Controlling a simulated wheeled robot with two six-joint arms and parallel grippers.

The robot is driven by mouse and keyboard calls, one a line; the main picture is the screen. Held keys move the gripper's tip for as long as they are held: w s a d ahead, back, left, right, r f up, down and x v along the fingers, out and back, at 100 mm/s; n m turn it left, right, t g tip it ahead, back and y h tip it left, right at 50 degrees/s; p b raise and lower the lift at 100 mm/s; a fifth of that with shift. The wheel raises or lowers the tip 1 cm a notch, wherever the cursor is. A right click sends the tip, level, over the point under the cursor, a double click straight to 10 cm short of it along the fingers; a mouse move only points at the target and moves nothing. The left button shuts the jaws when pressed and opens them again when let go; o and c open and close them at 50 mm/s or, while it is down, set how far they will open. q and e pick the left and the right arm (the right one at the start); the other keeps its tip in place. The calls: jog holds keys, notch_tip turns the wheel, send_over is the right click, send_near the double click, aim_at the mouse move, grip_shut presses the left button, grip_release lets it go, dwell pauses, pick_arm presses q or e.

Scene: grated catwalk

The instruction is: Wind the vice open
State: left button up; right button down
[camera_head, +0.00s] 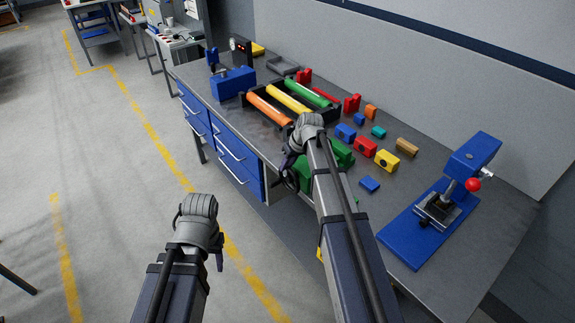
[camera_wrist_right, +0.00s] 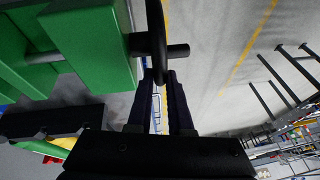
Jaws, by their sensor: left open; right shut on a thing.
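The green vice (camera_head: 338,156) stands at the front edge of the workbench, partly hidden behind my right arm. In the right wrist view its green body (camera_wrist_right: 95,45) fills the upper left. A black handwheel (camera_wrist_right: 156,35) sits on its front, seen nearly edge-on, with a short dark handle (camera_wrist_right: 178,51) sticking out. My right gripper (camera_wrist_right: 163,78) is shut on the lower rim of the handwheel. In the head view this gripper (camera_head: 289,178) is mostly hidden by its wrist. My left gripper (camera_head: 218,262) is open and empty over the floor, away from the bench, mostly behind its wrist.
The workbench (camera_head: 500,236) carries a blue press (camera_head: 455,190) at the right, several coloured blocks, a rack of coloured rollers (camera_head: 290,98) and a blue device (camera_head: 232,82). Blue drawers (camera_head: 236,160) are below. The floor left of the bench is clear.

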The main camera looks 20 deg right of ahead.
jog(key=shift+w+a+g, duration=0.15)
jog(key=shift+w+g, duration=0.35)
jog(key=shift+g, duration=0.1)
jog(key=shift+w+a+f+g+h, duration=0.15)
jog(key=shift+w+f+g+h, duration=0.25)
jog(key=shift+g, duration=0.4)
jog(key=shift+w+a+f+g+h, duration=0.15)
jog(key=shift+w+f+g+h, duration=0.2)
jog(key=shift+g, duration=0.55)
jog(key=shift+w+a+f+g+h+b, duration=0.15)
jog(key=shift+g+h+b, duration=0.25)
jog(key=shift+g, duration=0.3)
jog(key=c, duration=0.8)
grip_release()
jog(key=shift+c, duration=0.2)
jog(key=shift+r, duration=0.2)
